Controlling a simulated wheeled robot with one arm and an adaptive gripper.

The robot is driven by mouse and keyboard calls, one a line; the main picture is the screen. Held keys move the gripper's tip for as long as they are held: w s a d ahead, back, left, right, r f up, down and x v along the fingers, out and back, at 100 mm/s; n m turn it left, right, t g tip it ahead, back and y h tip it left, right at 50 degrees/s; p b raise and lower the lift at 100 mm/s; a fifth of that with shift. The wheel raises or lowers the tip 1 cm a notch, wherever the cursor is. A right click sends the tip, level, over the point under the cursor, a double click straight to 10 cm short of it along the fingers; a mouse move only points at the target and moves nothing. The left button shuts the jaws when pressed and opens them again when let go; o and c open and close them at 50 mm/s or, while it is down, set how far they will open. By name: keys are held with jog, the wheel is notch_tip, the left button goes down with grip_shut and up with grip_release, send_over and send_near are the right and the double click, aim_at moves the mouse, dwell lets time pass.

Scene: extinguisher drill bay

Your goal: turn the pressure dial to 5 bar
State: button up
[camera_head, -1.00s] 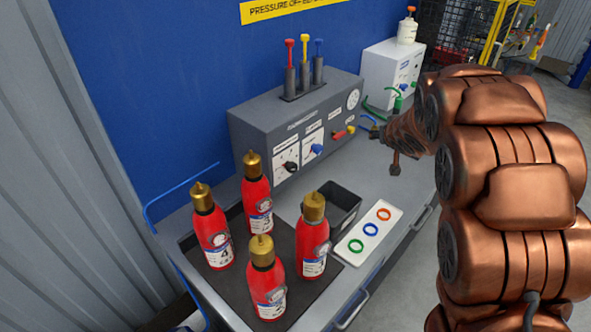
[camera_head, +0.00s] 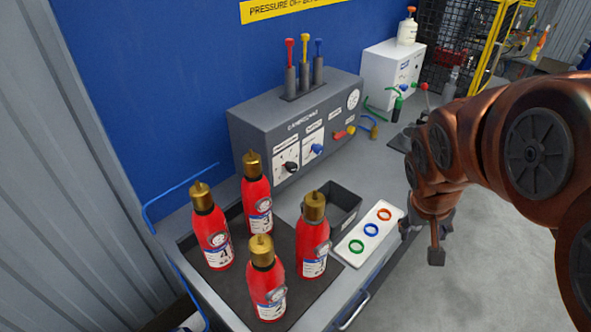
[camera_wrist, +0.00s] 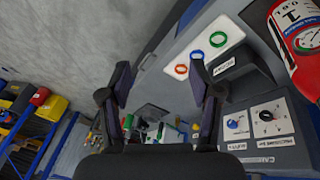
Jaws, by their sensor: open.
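The grey console (camera_head: 250,135) stands at the back of the bench. Its front has a black knob (camera_head: 291,167) on a white scale plate and a blue knob (camera_head: 317,149) on another plate; the scale marks are too small to read, so I cannot tell which is the pressure dial or its setting. In the wrist view the black knob (camera_wrist: 266,115) and blue knob (camera_wrist: 233,123) show at the right, upside down. My gripper (camera_wrist: 160,88) is open with nothing between its fingers, apart from both knobs.
Several red extinguishers (camera_head: 258,208) stand on a dark mat in front of the console. A dark bin (camera_head: 345,202) and a white plate with coloured rings (camera_head: 357,246) lie beside them. Coloured levers (camera_head: 304,62) rise from the console. A white box (camera_head: 385,68) stands behind; floor is clear at right.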

jog(key=s+a+n+g+y, duration=0.1)
jog(key=s+a, duration=0.2)
jog(key=s, duration=0.3)
jog(key=s+a+f+g+y, duration=0.1)
jog(key=s+a+g, duration=0.15)
jog(key=s, duration=0.35)
jog(key=s+a+n+y, duration=0.1)
jog(key=s+a, duration=0.2)
jog(key=s, duration=0.3)
jog(key=w+d+f+n+t+h+b, duration=0.1)
jog(key=w+f+t+b, duration=0.1)
jog(key=w, duration=0.6)
jog(key=w+d+f+n+t+b, duration=0.1)
jog(key=w+d+f, duration=0.1)
jog(key=w, duration=0.6)
jog(key=n+t+y+b, duration=0.7)
jog(key=n+t+y, duration=0.2)
jog(key=n, duration=0.1)
send_near(294, 169)
jog(key=shift+w+a, duration=0.55)
jog(key=shift+w, duration=0.35)
jog(key=shift+f+p+x, duration=0.2)
jog(key=shift+p+x, duration=0.1)
jog(key=shift+x, duration=1.65)
jog(key=shift+f+p+x, duration=0.15)
jog(key=shift+p+x, duration=0.15)
jog(key=shift+x, duration=1.7)
jog(key=shift+s+d, duration=0.1)
jog(key=shift+s, duration=0.05)
